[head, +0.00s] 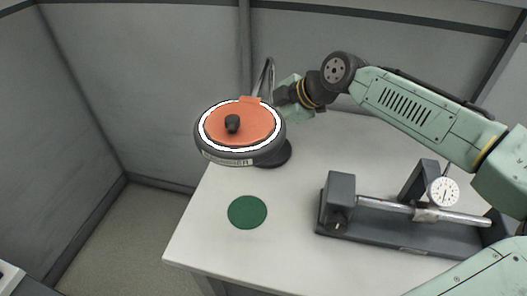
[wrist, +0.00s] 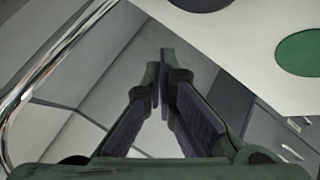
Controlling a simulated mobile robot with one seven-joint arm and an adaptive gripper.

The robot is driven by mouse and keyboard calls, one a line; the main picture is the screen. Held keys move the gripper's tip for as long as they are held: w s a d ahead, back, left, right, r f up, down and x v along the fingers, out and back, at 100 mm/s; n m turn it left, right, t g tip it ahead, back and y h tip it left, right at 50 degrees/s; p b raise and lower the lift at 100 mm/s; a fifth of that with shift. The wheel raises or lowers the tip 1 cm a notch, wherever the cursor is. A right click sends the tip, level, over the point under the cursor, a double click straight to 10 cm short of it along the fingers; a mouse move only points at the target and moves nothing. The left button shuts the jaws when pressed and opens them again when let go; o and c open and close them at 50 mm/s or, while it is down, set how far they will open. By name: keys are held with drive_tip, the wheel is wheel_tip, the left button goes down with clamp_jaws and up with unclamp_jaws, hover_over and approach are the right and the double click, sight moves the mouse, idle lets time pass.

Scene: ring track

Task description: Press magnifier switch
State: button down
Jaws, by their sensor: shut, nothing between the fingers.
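The magnifier (head: 212,155) has a dark round head with a bright white ring and an orange cover bearing a black knob (head: 232,123). It stands on a dark round base (head: 275,155) at the table's back left. I cannot tell which part is the switch. In the head view my arm reaches in from the right and its wrist is just behind and right of the magnifier head; my fingers are hidden there. In the wrist view my gripper (wrist: 160,80) is shut and empty, and a chrome gooseneck (wrist: 50,60) curves past at the left.
The white table (head: 205,225) carries a green disc (head: 247,212), also in the wrist view (wrist: 301,53). A dark fixture with a rod and dial gauge (head: 443,191) stands at the right. Grey partition walls (head: 160,80) close off the left and back.

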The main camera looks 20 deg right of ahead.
drive_tip(key=shift+f, duration=0.1)
wheel_tip(320, 180, down, 9)
drive_tip(key=b, duration=0.6)
drive_tip(key=shift+r, duration=0.2)
idle(1.0)
drive_tip(key=shift+f+b, duration=0.4)
drive_tip(key=shift+f, duration=0.05)
drive_tip(key=shift+f+b, duration=0.3)
drive_tip(key=shift+f, duration=0.2)
idle(0.6)
idle(0.3)
drive_tip(key=shift+r+p, duration=0.8)
drive_tip(key=shift+r, duration=0.15)
